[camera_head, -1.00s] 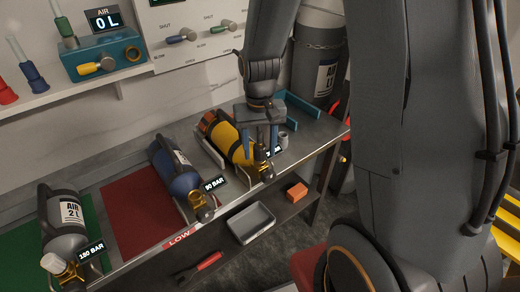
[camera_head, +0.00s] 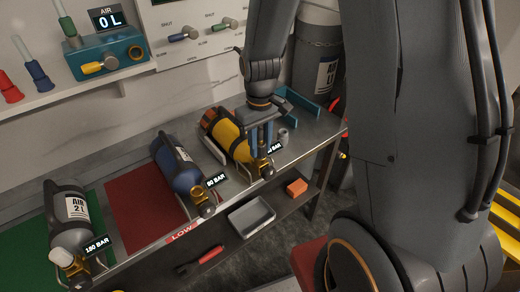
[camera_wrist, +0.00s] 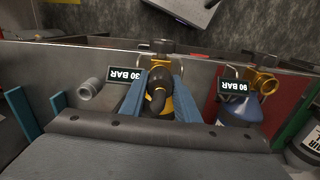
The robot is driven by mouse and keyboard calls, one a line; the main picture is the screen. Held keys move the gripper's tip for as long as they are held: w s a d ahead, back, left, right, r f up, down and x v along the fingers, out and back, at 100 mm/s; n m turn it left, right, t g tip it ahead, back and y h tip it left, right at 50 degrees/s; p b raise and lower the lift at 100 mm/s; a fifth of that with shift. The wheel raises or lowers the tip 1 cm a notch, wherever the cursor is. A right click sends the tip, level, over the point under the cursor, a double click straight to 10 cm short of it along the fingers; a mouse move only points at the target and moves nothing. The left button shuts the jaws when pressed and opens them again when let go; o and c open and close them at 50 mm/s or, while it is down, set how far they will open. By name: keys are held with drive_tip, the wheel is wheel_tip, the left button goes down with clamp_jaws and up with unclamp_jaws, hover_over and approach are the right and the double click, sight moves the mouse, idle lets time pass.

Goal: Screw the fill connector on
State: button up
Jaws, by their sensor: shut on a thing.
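My gripper (camera_head: 261,150) points down at the valve end of the yellow cylinder (camera_head: 228,135), which lies in a cradle on the bench. In the wrist view, the two blue fingers (camera_wrist: 161,97) stand on either side of a black curved piece (camera_wrist: 155,90), shut on it. It sits close behind the brass valve (camera_wrist: 160,64) beside the 30 BAR label (camera_wrist: 125,76). I cannot tell whether this piece is the fill connector or how it is seated. A small grey fitting (camera_wrist: 90,88) stands free on the bench beside the cylinder; it also shows in the head view (camera_head: 283,134).
A blue cylinder (camera_head: 178,165) at 90 BAR and a grey cylinder (camera_head: 72,215) lie to the left.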

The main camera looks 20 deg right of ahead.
drive_tip(key=m+p, duration=0.1)
drive_tip(key=m, duration=0.2)
drive_tip(key=shift+s, duration=0.1)
drive_tip(key=m+p, duration=0.1)
drive_tip(key=m, duration=0.4)
drive_tip(key=shift+p, duration=0.3)
drive_tip(key=m+p, duration=0.1)
drive_tip(key=m, duration=0.2)
drive_tip(key=shift+m, duration=0.3)
drive_tip(key=m+p, duration=0.1)
drive_tip(key=m, duration=0.2)
drive_tip(key=shift+m, duration=0.3)
drive_tip(key=m+p, duration=0.1)
drive_tip(key=m, duration=0.5)
drive_tip(key=m+p, duration=0.1)
drive_tip(key=m, duration=0.5)
drive_tip(key=shift+f, duration=0.1)
drive_tip(key=o, duration=1.2)
drive_tip(key=shift+c, duration=0.2)
